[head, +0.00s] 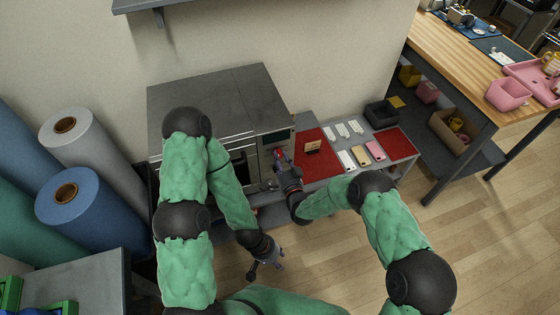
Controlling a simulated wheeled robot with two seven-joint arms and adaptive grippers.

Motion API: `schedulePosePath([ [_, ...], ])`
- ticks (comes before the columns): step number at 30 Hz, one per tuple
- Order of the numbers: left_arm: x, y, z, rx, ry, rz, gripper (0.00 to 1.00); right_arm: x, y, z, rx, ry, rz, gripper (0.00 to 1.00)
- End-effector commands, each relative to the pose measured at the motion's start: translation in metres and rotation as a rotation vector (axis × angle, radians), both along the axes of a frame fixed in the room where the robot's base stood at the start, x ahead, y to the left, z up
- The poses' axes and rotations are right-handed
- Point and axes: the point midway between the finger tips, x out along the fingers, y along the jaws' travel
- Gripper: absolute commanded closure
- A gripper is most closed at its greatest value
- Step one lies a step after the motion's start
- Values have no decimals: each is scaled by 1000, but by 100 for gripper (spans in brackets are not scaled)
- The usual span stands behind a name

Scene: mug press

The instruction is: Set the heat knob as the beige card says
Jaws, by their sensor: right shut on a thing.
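The grey press (215,105) stands against the wall, its front facing me, with a dark display (279,137) at the upper right of the front. My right gripper (279,158) is at the right of that front, below the display, and is shut on what seems to be the heat knob; the fingers hide most of it and I cannot read its setting. A little red shows at the fingertips. The beige card (312,147) stands on the red mat right of the press; its marks are too small to read. My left gripper (264,270) is low, over the floor, open and empty.
Right of the press, a bench holds a red mat (318,167), several white pieces, white, yellow and pink phone-like slabs (375,150), another red mat (394,142) and a dark bin (381,114). Large rolls (75,200) stand at left. A wooden table (480,70) stands at right.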

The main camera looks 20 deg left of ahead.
Motion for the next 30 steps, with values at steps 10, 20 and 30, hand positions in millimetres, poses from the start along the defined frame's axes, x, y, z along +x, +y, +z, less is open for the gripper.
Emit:
schedulePosePath([
  [10,0,0,-5,0,0,0,60,-2,0,-3,86,66,2,98],
  [20,0,0,-5,0,0,0,60,-2,1,-2,96,72,3,98],
  [30,0,0,-5,0,0,0,60,-1,1,-2,96,69,3,42],
])
